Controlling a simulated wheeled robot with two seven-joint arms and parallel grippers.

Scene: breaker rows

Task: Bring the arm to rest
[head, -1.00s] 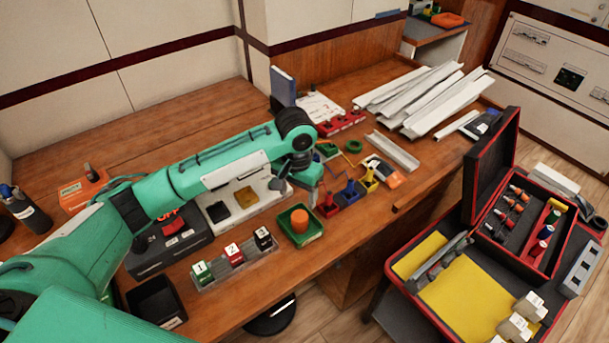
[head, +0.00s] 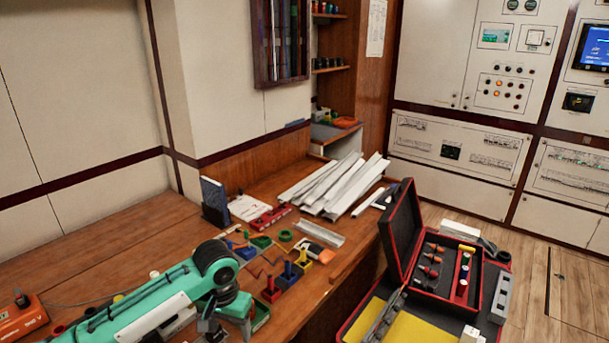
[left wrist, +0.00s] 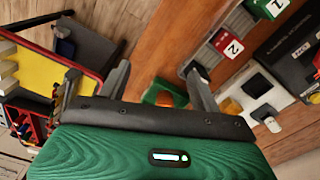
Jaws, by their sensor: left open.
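My left arm, green with a dark wrist joint, reaches over the wooden workbench (head: 110,235) from the lower left in the head view. Its gripper (head: 228,322) points down at the bottom of that view and is partly cut off. In the left wrist view the gripper (left wrist: 160,88) has its two dark fingers apart with nothing held between them. A small green tray (left wrist: 150,92) with an orange piece (left wrist: 166,98) shows beyond the fingers. Numbered breaker blocks, a red 2 (left wrist: 226,43) and a green 1 (left wrist: 268,8), stand at its right. My right gripper does not show.
Small coloured bins, including a red one (head: 270,291), stand just right of the wrist. White channels (head: 330,185) lie farther back. An open black-and-red case (head: 402,232) stands at the right. An orange box (head: 22,322) is at the far left. The bench's back left is clear.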

